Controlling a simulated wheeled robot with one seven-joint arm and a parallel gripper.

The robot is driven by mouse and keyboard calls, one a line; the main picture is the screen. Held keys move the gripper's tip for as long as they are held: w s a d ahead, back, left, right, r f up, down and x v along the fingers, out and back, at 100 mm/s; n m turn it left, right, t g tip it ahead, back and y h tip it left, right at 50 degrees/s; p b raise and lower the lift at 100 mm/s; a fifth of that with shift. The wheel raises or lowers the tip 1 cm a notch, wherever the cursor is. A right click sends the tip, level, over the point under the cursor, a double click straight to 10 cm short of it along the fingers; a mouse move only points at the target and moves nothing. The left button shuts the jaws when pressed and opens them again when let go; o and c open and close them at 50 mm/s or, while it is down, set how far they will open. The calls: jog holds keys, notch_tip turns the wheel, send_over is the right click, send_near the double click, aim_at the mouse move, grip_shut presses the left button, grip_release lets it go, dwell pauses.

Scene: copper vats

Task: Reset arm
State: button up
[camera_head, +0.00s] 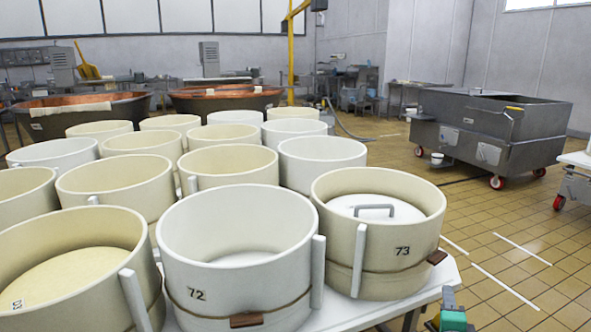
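My arm and gripper do not show in the head view, so their pose and whether the gripper is open or shut cannot be seen. No object that the task names is in view. The nearest things are round cheese moulds on a white table (437,287).
Several more moulds (118,182) crowd the table to the left and behind. Copper vats (225,97) stand at the back. A grey wheeled steel tank (488,130) stands right. A green and grey device (450,315) is at the table's front right corner. Tiled floor (500,235) on the right is mostly free.

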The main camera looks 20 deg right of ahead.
jog(key=w+a+r+n+g+y+p, duration=0.1)
jog(key=w+a+r+n+y+p, duration=0.15)
jog(key=a+r+n+p, duration=0.35)
jog(key=w+a+r+n+g+y+p, duration=0.1)
jog(key=w+a+r+n+y+p, duration=0.2)
jog(key=a, duration=0.5)
jog(key=w+a+r+n+g+y+p, duration=0.1)
jog(key=w+a+r+n+y+p, duration=0.2)
jog(key=a+p, duration=0.35)
jog(key=s+a+r+n+g+y+p, duration=0.2)
jog(key=s+a+r+n+g+p, duration=0.5)
jog(key=s+a+r+n+p, duration=0.4)
jog(key=s+a+r+p, duration=0.1)
jog(key=s+a+r, duration=0.1)
jog(key=s+a, duration=0.1)
jog(key=shift+s+a+n, duration=0.4)
jog(key=shift+a, duration=0.35)
